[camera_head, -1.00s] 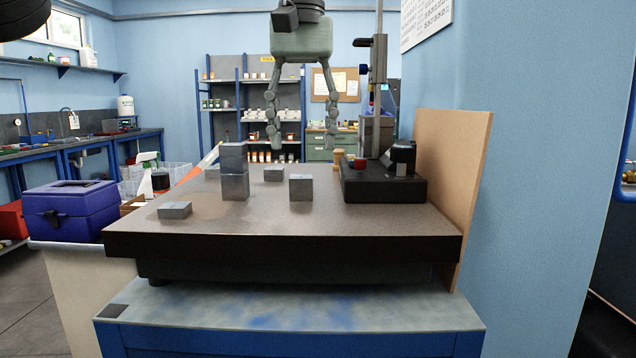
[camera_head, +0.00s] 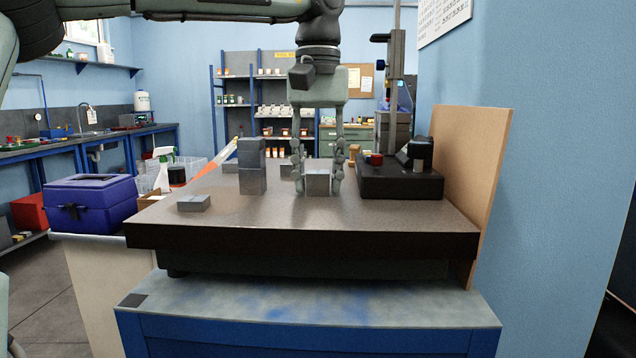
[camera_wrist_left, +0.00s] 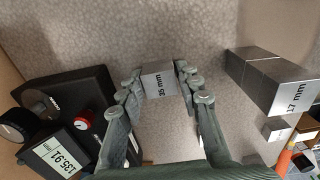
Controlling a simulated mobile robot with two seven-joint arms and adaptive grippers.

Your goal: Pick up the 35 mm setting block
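The 35 mm setting block (camera_head: 317,186) is a small grey metal block standing on the stone plate (camera_head: 230,215). In the left wrist view the block (camera_wrist_left: 160,84) shows its "35 mm" label. My left gripper (camera_head: 318,175) points straight down over it, with one finger on each side. In the wrist view the fingertips of this gripper (camera_wrist_left: 160,78) lie close against the block's two sides and appear to touch it. The block rests on the plate. My right gripper is not in view.
A stacked grey block tower (camera_head: 252,178) stands left of the gripper; a 17 mm block (camera_wrist_left: 288,95) shows in the wrist view. A flat block (camera_head: 194,203) lies front left. A black gauge stand (camera_head: 398,182) is close on the right, before a wooden board (camera_head: 470,165).

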